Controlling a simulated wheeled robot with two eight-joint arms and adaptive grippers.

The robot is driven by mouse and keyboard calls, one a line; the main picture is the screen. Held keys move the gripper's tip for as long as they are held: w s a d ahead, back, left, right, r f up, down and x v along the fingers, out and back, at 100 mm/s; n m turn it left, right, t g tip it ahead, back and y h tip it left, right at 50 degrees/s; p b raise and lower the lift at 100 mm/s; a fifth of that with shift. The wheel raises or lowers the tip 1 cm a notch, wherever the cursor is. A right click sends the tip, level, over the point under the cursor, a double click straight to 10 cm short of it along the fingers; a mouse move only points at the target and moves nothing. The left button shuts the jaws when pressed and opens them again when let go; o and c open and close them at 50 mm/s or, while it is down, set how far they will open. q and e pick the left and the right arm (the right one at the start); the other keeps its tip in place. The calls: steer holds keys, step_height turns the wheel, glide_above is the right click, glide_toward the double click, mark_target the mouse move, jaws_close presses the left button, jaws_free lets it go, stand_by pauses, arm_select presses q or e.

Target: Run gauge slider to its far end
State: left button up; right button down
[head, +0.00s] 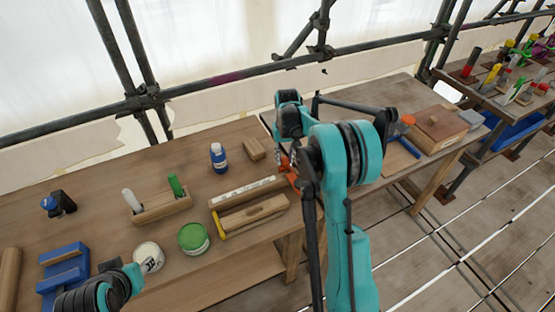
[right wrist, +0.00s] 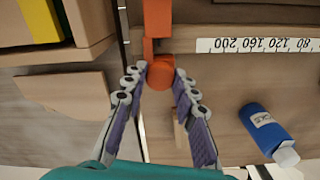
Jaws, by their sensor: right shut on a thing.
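The gauge in the head view is a long wooden block with a white scale strip (head: 248,190). The strip also shows in the right wrist view (right wrist: 258,45), with its 200 mark nearest the orange slider. The slider (right wrist: 158,20) stands just beyond that end of the strip, with a rounded orange knob (right wrist: 162,73). My right gripper (right wrist: 162,80) is shut on the knob, one finger on each side. In the head view my right arm partly hides the gripper and slider (head: 292,178).
A blue bottle (head: 218,158) and a wooden block (head: 255,149) stand behind the gauge. A wooden piece with a yellow end (head: 253,214) lies in front. A green-lidded tin (head: 193,238), a white-lidded tin (head: 149,257) and a wooden holder (head: 160,207) are to its left.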

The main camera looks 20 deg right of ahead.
steer(key=shift+d, duration=0.2)
steer(key=c, duration=1.2)
jaws_free()
steer(key=shift+d, duration=0.1)
steer(key=shift+r, duration=0.3)
step_height(320, 180, up, 11)
steer(key=shift+r, duration=0.15)
steer(key=s+a+r+t, duration=0.2)
steer(key=s+a+r, duration=0.2)
steer(key=s+a, duration=0.25)
steer(key=s+a+f+n+t, duration=0.1)
steer(key=s+a, duration=0.1)
steer(key=s, duration=0.4)
steer(key=s+a+f+t, duration=0.2)
steer(key=s+a, duration=0.1)
steer(key=s, duration=0.4)
steer(key=s+a+f+n+t, duration=0.1)
steer(key=s+a+t, duration=0.1)
steer(key=s, duration=0.5)
steer(key=shift+a+f+n, duration=0.3)
steer(key=shift+a+f, duration=0.1)
steer(key=shift+a, duration=0.25)
